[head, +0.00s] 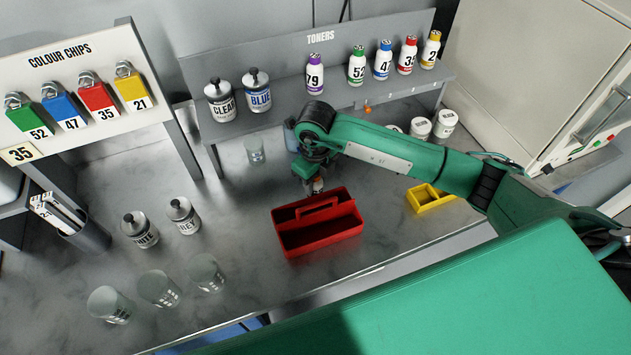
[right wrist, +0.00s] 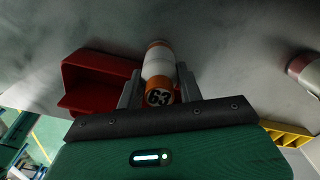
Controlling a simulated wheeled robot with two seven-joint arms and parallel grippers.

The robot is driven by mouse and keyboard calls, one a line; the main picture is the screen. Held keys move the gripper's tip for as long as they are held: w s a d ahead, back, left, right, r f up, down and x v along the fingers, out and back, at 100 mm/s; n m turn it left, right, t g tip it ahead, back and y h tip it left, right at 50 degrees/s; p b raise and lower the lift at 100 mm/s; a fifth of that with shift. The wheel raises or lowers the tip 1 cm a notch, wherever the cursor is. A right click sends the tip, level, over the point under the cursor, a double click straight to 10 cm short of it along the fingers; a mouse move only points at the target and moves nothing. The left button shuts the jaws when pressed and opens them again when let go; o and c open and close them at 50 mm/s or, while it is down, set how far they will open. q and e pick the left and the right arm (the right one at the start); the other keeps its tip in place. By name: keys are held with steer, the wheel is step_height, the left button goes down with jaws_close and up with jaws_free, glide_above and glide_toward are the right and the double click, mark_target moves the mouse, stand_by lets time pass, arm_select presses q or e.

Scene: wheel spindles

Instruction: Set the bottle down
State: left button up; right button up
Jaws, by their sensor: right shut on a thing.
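The bottle (right wrist: 158,68), white with orange bands and the number 63, sits between the two fingers of my right gripper (right wrist: 160,92) in the right wrist view. That gripper is shut on it. In the head view my right gripper (head: 316,186) points down just behind the red tray (head: 322,243), and the bottle is mostly hidden there. The red tray also shows left of the bottle in the right wrist view (right wrist: 88,80). I cannot tell whether the bottle touches the grey worktop. My left gripper is not in view.
The toner shelf (head: 290,118) at the back holds several numbered bottles and two dark-lidded jars. A yellow tray (head: 430,198) lies right of the red one. Clear beakers (head: 158,289) and two jars (head: 183,216) stand at left. Worktop between these jars and the red tray is free.

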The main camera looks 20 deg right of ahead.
steer(key=shift+f, duration=0.1)
steer(key=o, duration=1)
steer(key=shift+o, duration=0.2)
steer(key=shift+r, duration=0.2)
step_height(320, 180, up, 11)
steer(key=b, duration=0.4)
steer(key=shift+r, duration=0.5)
